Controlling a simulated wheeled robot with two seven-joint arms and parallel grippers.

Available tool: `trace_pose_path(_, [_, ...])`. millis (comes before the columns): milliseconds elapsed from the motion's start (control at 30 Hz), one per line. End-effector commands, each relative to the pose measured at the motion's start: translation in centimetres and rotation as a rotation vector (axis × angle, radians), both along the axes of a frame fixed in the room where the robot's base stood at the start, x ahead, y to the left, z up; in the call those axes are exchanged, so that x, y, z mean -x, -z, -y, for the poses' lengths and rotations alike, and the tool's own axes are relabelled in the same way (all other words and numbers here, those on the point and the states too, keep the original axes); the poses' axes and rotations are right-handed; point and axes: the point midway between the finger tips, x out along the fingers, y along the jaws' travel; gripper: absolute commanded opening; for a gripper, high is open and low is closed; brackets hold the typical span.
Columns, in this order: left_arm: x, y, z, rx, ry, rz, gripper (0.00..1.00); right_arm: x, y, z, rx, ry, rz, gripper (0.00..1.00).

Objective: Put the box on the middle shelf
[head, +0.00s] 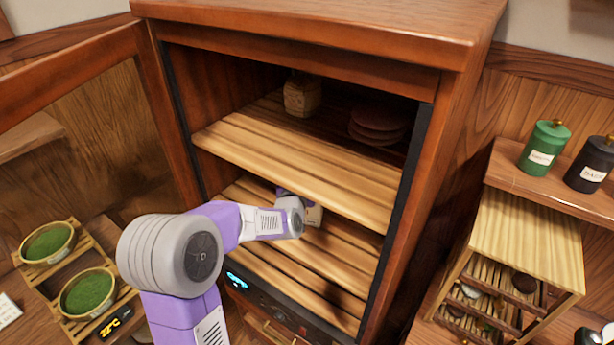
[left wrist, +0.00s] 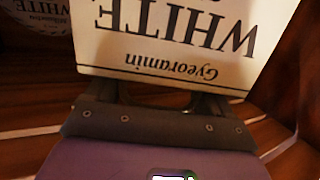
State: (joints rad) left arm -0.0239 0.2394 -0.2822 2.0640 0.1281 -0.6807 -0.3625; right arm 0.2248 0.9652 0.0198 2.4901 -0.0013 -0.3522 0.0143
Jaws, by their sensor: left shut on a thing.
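The box (left wrist: 165,35) is white with dark lettering that reads upside down in the left wrist view. My left gripper (left wrist: 155,98) is shut on its near edge; the fingertips are partly hidden. In the head view my left arm reaches into the open wooden cabinet (head: 455,130), below the upper slatted shelf (head: 290,165) and above the lower slatted shelf (head: 320,285). A small pale part of the box (head: 314,214) shows past my wrist there. I cannot tell whether the box touches the shelf. My right gripper is not in view.
On the upper shelf stand a tan patterned package (head: 302,95) and stacked dark discs (head: 377,125). The cabinet door (head: 75,70) is open at left. Another white labelled item (left wrist: 42,14) shows beyond the box. The lower shelf's front is bare.

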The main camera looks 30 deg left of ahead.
Motion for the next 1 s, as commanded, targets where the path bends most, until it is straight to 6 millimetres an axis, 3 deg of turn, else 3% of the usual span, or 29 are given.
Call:
trace_pose_path(233, [0.0, 0.2, 0.0, -0.001, -0.001, 0.003, 0.28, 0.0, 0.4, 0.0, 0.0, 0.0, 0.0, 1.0])
trace_pose_path(267, [0.0, 0.2, 0.0, 0.0, -0.001, 0.001, 0.85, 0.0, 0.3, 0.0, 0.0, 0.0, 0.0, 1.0])
trace_pose_path(367, [0.0, 0.1, 0.0, 0.0, -0.001, 0.001, 1.0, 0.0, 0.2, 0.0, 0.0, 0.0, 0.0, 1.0])
trace_pose_path(700, [0.0, -0.4, 0.0, -0.001, -0.001, 0.002, 1.0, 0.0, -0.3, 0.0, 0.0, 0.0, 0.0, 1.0])
trace_pose_path(1000, [4.9, -1.0, 1.5, 0.002, 0.0, 0.005, 1.0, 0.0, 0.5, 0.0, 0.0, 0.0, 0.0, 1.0])
